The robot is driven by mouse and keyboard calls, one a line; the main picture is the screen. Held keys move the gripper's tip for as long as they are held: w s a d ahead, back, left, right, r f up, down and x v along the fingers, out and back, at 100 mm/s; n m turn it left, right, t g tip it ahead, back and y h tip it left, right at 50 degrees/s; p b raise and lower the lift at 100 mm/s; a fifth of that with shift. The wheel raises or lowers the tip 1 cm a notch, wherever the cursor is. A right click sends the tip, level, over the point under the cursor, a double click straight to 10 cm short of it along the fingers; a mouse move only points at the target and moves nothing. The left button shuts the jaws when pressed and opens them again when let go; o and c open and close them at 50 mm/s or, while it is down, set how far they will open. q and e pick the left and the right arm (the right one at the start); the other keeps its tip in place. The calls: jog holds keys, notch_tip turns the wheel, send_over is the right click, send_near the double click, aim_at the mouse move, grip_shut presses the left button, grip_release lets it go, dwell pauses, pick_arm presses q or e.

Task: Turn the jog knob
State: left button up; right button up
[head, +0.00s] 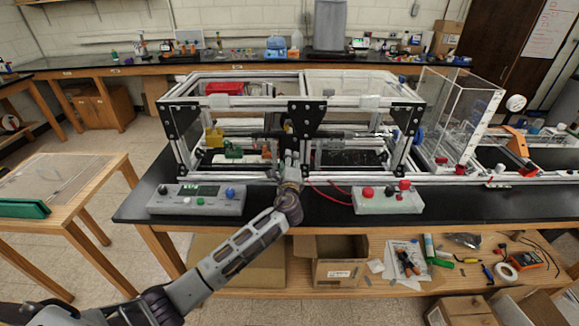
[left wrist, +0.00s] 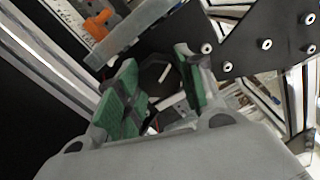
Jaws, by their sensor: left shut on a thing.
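My left gripper (head: 290,158) reaches up to the front of the extrusion frame, near its black centre bracket. In the left wrist view its green-padded fingers (left wrist: 158,92) are shut on a dark, faceted, knob-like thing (left wrist: 153,72), which I take as the jog knob. The finger pads stand on either side of it. In the head view the gripper and the bracket hide the knob, and its turn angle cannot be read. My right gripper is out of view.
The aluminium frame (head: 240,101) stands on a black-topped bench, with black corner brackets close around the gripper. A control box with a blue knob (head: 230,193) is at the left front. Another box with red buttons (head: 388,200) is at the right front.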

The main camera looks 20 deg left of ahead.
pick_arm(q)
jog(key=shift+n, duration=0.4)
jog(key=o, duration=1)
jog(key=shift+s, duration=0.2)
jog(key=v, duration=1.1)
jog(key=shift+s, duration=0.3)
jog(key=shift+d, duration=0.1)
